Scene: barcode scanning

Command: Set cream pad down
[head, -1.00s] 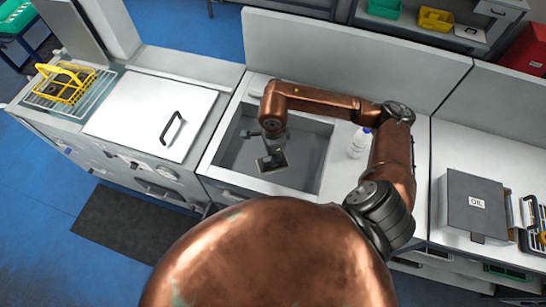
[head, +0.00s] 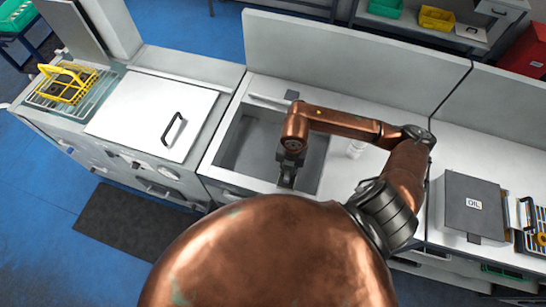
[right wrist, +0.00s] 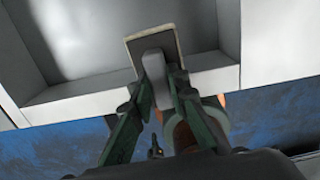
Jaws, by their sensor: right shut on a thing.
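My right gripper (head: 287,178) is over the front part of the sink, near its front rim. In the right wrist view the gripper (right wrist: 160,80) is shut on the grey grip of the cream pad (right wrist: 135,52). The pad is a flat square with a dark grey-brown face and a thin cream edge. It appears over the sink's front rim in that view; I cannot tell whether it touches. In the head view the gripper and wrist hide most of the pad. My left gripper is not in view.
The open sink basin (head: 240,140) lies left of the wrist. A grey OIL box (head: 473,190) is further right. A white lid (head: 140,112) with a black handle is left.

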